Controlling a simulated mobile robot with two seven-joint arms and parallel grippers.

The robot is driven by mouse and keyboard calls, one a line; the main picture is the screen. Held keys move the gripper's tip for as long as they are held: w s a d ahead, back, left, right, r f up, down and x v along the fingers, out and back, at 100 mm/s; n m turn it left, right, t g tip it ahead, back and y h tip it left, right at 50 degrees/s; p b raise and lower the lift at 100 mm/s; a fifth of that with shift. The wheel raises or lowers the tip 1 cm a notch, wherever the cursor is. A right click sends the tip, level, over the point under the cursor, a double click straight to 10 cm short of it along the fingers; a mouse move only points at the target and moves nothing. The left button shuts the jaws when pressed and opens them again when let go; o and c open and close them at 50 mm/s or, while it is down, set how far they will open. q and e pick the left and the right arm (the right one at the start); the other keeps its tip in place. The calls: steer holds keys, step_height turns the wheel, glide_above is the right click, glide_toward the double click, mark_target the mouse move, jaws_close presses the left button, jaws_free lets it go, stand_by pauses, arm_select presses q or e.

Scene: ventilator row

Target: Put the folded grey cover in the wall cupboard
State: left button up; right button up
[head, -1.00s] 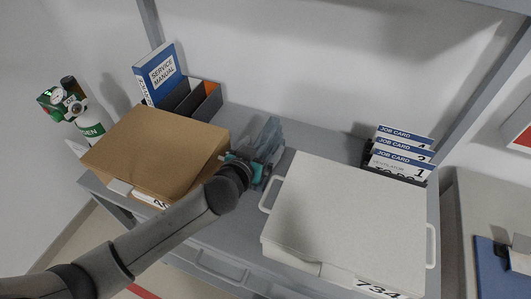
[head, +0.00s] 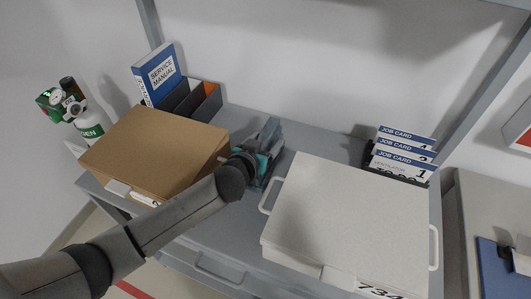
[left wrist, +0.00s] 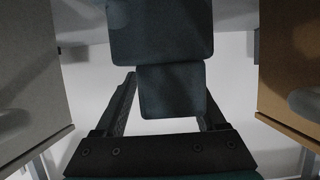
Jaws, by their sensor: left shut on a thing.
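My left gripper (head: 265,152) is low over the grey bench top, between the brown box and the white case. It is shut on a slate-grey piece with rounded corners, which I take to be the folded grey cover (head: 272,134). In the left wrist view the cover (left wrist: 170,90) lies between the two fingers (left wrist: 165,105) and extends beyond them. In the head view the gripper and wrist hide part of it. I cannot tell whether it touches the bench. The wall cupboard is not in view. My right gripper is not in view.
The brown box (head: 150,145) is close on the left, the white case (head: 345,220) with handles close on the right. Behind stand a blue service manual (head: 160,75), a dark file holder (head: 195,100) and job cards (head: 405,150). A gas cylinder (head: 88,125) is far left.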

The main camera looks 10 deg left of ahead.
arm_select(q)
steer(key=c, duration=0.9)
jaws_close()
steer(key=shift+r, duration=0.2)
